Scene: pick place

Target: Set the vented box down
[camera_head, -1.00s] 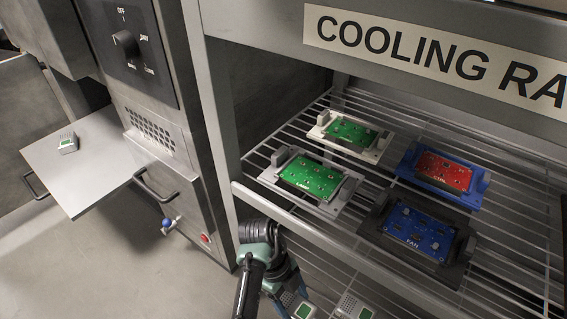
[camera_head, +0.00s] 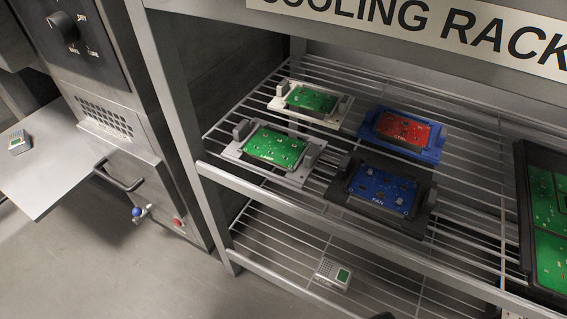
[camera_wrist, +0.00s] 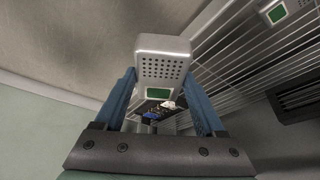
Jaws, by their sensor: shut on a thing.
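A grey vented box (camera_wrist: 162,62) with rows of dark holes and a green panel is between the two blue fingers of my gripper (camera_wrist: 161,80) in the wrist view. My gripper is shut on it. A similar grey box with a green panel (camera_head: 334,273) stands on the lower wire shelf in the head view. Another (camera_head: 19,142) sits on the metal side table at the left. A box with a green panel (camera_wrist: 277,13) also shows on wire bars at the upper right of the wrist view. My gripper and the held box cannot be made out in the head view.
The cooling rack's upper shelf (camera_head: 470,190) holds boards in carriers: green (camera_head: 274,147), green (camera_head: 311,99), red (camera_head: 403,130) and blue (camera_head: 381,188). A dark tray (camera_head: 521,200) with green boards is at the right. The lower shelf has bare wire left of its box.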

